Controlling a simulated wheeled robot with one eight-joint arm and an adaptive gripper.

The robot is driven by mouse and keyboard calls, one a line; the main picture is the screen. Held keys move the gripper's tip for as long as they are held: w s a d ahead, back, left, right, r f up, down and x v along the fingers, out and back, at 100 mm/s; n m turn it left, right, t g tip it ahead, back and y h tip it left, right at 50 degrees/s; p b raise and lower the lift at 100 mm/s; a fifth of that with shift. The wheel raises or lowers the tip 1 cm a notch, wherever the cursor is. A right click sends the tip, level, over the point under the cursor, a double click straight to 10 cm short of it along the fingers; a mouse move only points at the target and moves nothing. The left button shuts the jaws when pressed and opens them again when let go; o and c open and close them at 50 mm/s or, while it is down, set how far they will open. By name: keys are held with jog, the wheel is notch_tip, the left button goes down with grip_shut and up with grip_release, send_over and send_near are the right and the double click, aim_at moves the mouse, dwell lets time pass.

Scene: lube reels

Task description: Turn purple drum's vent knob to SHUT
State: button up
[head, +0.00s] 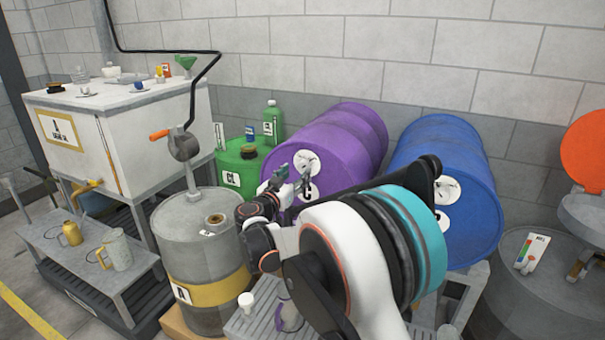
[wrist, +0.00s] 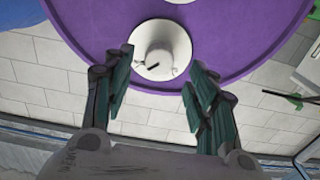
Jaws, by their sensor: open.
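The purple drum (head: 338,140) lies on its side in the middle of the head view, its round end facing me. Its end face (wrist: 235,50) fills the top of the wrist view. The vent knob (wrist: 159,62) is a pale round knob with a dark pointer mark, on a white disc. The dial's lettering is too small to read. My gripper (wrist: 158,85) is open, its two dark green fingers pointing at the knob from below, one toward each side, with nothing between them. In the head view my gripper (head: 290,180) is in front of the drum's face, partly hiding it.
A blue drum (head: 445,150) lies to the right of the purple one. A grey drum with a yellow band (head: 205,265) and a green drum (head: 235,160) stand to the left. A grey drum (head: 510,300) with an orange disc (head: 584,150) above it is at far right.

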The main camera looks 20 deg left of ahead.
aim_at(302, 169)
jog(key=w, duration=0.2)
jog(key=w+b, duration=0.1)
jog(key=w, duration=0.2)
jog(key=shift+w+d, duration=0.25)
jog(key=shift+w, duration=0.05)
jog(key=shift+c, duration=0.4)
jog(key=c, duration=1)
